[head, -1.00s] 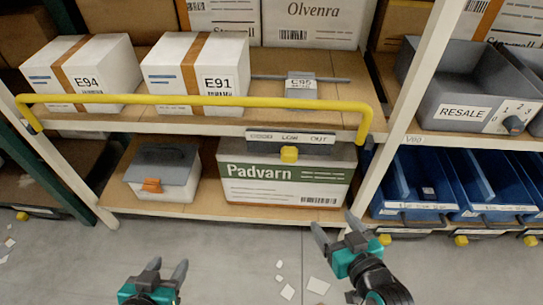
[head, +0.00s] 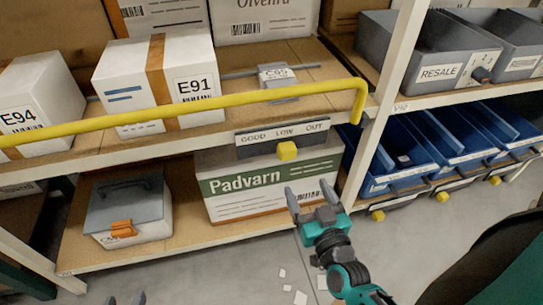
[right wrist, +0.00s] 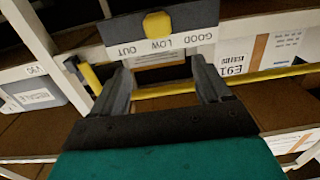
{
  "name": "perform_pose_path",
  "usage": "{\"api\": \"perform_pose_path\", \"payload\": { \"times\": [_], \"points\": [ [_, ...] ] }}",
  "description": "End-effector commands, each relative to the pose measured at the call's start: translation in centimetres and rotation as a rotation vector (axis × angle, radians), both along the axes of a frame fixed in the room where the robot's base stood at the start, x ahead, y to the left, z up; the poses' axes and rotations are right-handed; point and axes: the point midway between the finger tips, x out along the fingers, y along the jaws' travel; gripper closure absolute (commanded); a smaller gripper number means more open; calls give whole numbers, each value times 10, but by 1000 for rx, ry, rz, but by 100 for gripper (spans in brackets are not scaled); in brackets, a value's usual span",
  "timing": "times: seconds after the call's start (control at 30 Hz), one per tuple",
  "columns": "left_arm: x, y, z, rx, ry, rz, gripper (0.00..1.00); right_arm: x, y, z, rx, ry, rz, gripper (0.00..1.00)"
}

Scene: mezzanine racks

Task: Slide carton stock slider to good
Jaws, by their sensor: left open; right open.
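The stock slider is a dark grey panel (head: 246,151) on the front of the rack, with a white strip reading GOOD, LOW, OUT from left to right. Its yellow knob (head: 287,151) sits under LOW. In the right wrist view the panel appears upside down, with the knob (right wrist: 157,24) at LOW. My right gripper (head: 310,193) is open and empty, below and slightly right of the knob, apart from it, in front of the Padvarn carton (head: 230,205). My left gripper (head: 124,299) is open at the bottom edge, mostly cut off.
A yellow rail (head: 210,103) runs along the upper shelf edge, above the slider. A white rack post (head: 378,130) stands to the right, with blue bins (head: 400,165) beyond it. A grey-lidded box (head: 128,205) sits left on the lower shelf. Paper scraps lie on the floor.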

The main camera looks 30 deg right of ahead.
Motion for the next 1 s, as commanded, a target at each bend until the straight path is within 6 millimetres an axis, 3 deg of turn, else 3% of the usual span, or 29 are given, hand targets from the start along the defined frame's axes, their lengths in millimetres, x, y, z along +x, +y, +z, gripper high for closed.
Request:
{"api": "perform_pose_path", "payload": {
  "times": [0.27,0.7,1.0],
  "points": [
    [1,-2,-1,-5,-5,-3,49,7,-6,-2,-2,-13,-23,23],
    [-3,-5,-15,-17,8,5,49,85,-25,-2,-2,-15,-22,23],
    [-4,-5,-21,-16,7,4,49,120,-34,-3,-2,-11,-22,23]
  ]
}}
